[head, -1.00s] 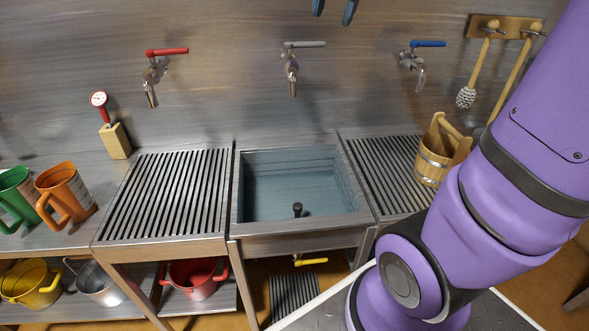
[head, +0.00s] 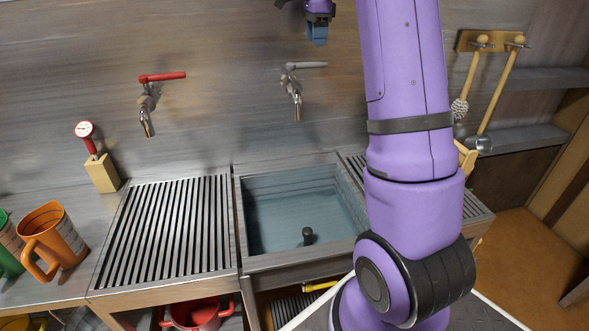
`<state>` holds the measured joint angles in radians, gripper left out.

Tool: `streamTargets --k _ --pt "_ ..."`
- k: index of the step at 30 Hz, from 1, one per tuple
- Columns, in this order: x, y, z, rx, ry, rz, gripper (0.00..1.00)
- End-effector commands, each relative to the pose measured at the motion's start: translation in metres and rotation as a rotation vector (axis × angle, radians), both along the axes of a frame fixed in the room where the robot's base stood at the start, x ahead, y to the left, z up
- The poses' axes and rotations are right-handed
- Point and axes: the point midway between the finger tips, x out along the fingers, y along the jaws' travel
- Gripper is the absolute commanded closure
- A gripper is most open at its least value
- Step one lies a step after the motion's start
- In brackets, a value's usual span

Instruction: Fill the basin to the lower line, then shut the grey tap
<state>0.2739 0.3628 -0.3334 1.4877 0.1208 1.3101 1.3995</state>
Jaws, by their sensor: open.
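The basin (head: 243,215) is a rectangular sink set between two slatted drainboards. Its inside is blue-grey, with faint lines along the walls and a dark upright plug (head: 308,236) near the front. I cannot tell a water level in it. The grey tap (head: 296,92) is on the wall above the basin, its grey lever pointing right. No stream shows below its spout. My gripper (head: 317,38) is at the top edge, above the grey tap and slightly to its right. It is open, seen partly edge-on, with nothing seen between its fingers.
A red-levered tap (head: 148,105) is on the wall at left; my arm hides the blue one. A dial gauge on a wooden block (head: 101,172), an orange jug (head: 54,237) and a green jug stand left. A yellow-handled valve (head: 318,286) is under the basin.

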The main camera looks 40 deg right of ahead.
Motion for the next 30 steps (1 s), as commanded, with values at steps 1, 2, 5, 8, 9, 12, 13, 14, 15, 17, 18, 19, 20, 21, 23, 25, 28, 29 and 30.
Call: streamTargets --k 1,2,5,8,9,12,13,14,15,17,18,19,20,21,23,25,28,29,30 --pt "0.000 -0.001 -0.002 0.000 0.001 -0.004 0.48" --pt "0.000 -0.001 -0.003 0.000 0.002 -0.006 0.48" --pt "0.000 -0.001 -0.010 0.002 0.004 -0.006 0.48" --pt "0.000 -0.001 -0.020 0.002 0.004 -0.005 0.48" --pt "0.000 -0.001 -0.025 0.002 0.005 -0.005 0.48" --pt "0.000 -0.001 -0.037 0.002 0.004 -0.004 0.48" --pt "0.000 -0.001 -0.040 0.002 0.004 -0.004 0.48" --pt "0.000 -0.001 -0.044 0.002 0.004 -0.004 0.48" --pt "0.000 -0.001 -0.049 0.002 0.004 -0.004 0.48" --pt "0.000 -0.001 -0.056 0.001 0.003 -0.004 0.48" --pt "0.000 -0.001 -0.060 0.001 0.003 -0.005 0.48" --pt "0.000 -0.001 -0.064 0.002 0.004 -0.005 0.48" --pt "0.000 -0.001 -0.068 0.002 0.004 -0.005 0.48" --pt "0.000 -0.001 -0.073 0.001 0.003 -0.005 0.48" --pt "0.000 -0.001 -0.076 0.001 0.002 -0.004 0.52" --pt "0.000 -0.001 -0.075 0.000 0.001 -0.004 0.69" --pt "0.000 -0.001 -0.074 0.000 0.001 -0.003 0.92" --pt "0.000 -0.001 -0.074 0.000 0.001 -0.003 0.98" --pt "0.000 -0.001 -0.074 0.000 0.001 -0.003 1.00"
